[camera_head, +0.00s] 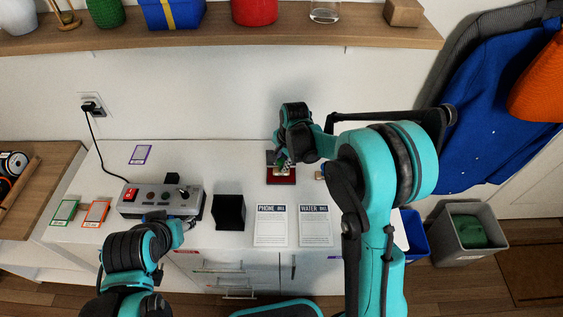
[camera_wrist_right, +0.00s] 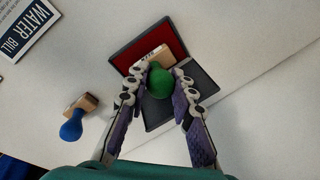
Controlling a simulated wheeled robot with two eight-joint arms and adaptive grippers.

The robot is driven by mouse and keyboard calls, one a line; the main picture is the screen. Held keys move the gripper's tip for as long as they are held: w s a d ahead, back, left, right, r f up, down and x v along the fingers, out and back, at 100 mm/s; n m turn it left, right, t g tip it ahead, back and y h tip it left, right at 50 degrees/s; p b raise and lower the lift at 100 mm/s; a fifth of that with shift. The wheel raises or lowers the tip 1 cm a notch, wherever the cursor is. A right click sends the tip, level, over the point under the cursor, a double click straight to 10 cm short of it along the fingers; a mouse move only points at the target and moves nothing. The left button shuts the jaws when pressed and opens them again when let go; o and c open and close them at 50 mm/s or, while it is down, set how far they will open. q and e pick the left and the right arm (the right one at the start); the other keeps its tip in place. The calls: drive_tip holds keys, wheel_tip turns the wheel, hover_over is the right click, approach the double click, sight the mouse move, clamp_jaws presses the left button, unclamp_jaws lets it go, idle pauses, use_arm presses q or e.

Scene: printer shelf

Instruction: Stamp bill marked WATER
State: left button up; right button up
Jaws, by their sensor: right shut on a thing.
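The WATER bill (camera_head: 316,228) lies flat on the white counter, right of the PHONE bill (camera_head: 271,228). Its corner also shows at upper left in the right wrist view (camera_wrist_right: 35,22). My right gripper (camera_head: 284,163) is shut on a green-handled stamp (camera_wrist_right: 159,83); its wooden block is at the red ink pad (camera_wrist_right: 174,40). I cannot tell whether it presses the pad. The pad's dark lid is open. A blue-handled stamp (camera_wrist_right: 76,120) lies apart from the gripper. My left gripper (camera_head: 181,226) is by the control box's front edge; its fingers are unclear.
A grey control box (camera_head: 160,201) with buttons stands on the counter, left of a black holder (camera_head: 230,211). Green, orange and purple cards lie around the box. A shelf (camera_head: 220,36) runs above. A grey bin (camera_head: 470,230) stands at right. Counter between pad and bills is clear.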

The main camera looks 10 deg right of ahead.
drive_tip(key=shift+f+b, duration=0.5)
drive_tip(key=shift+f, duration=0.05)
idle(1.4)
drive_tip(key=shift+r, duration=0.1)
drive_tip(key=shift+r+p, duration=2.5)
drive_tip(key=shift+r, duration=1)
drive_tip(key=shift+s+d+f, duration=0.1)
drive_tip(key=shift+d, duration=0.05)
